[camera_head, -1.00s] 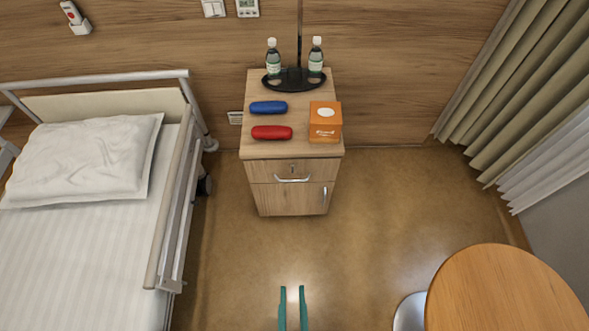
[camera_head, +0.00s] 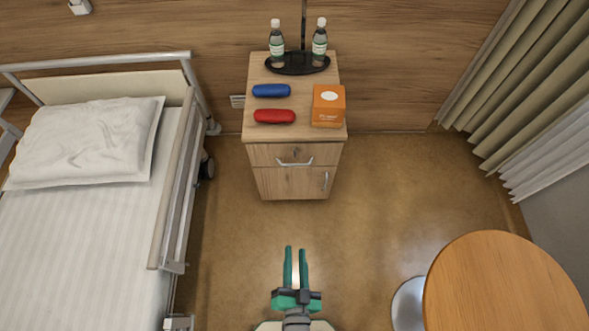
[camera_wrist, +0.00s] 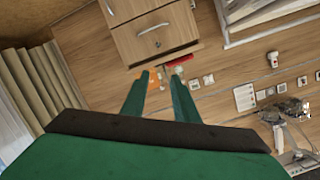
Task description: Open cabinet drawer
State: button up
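The wooden bedside cabinet (camera_head: 260,185) stands against the back wall, with a drawer (camera_head: 270,155) at the top and a door below. The drawer is shut and has a silver bar handle (camera_head: 294,162). In the wrist view the cabinet (camera_wrist: 118,12) appears upside down, with the drawer (camera_wrist: 170,38) and its handle (camera_wrist: 153,29) in sight. My green gripper (camera_head: 295,249) is in front of the cabinet, apart from the handle. Its two fingers are spread with nothing between them; they also show in the wrist view (camera_wrist: 158,76).
A bed (camera_head: 85,245) with a side rail (camera_head: 174,205) stands at left. A round table (camera_head: 505,295) stands at lower right. Bottles, a blue case (camera_head: 272,90), a red case (camera_head: 274,116) and an orange box (camera_head: 328,105) sit on the cabinet. The floor before the cabinet is clear.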

jog(key=w+f+m, duration=0.4)
jog(key=w+f, duration=0.1)
jog(key=w, duration=0.7)
jog(key=w+f+m, duration=0.4)
jog(key=w+f, duration=0.2)
jog(key=w, duration=0.7)
jog(key=w+f+m, duration=0.4)
jog(key=w+f, duration=0.2)
jog(key=w, duration=0.7)
jog(key=shift+w+d, duration=0.15)
jog(key=shift+d, duration=0.1)
jog(key=shift+c, duration=0.7)
jog(key=c, duration=0.5)
jog(key=shift+a, duration=0.1)
grip_shut()
jog(key=shift+a, duration=0.2)
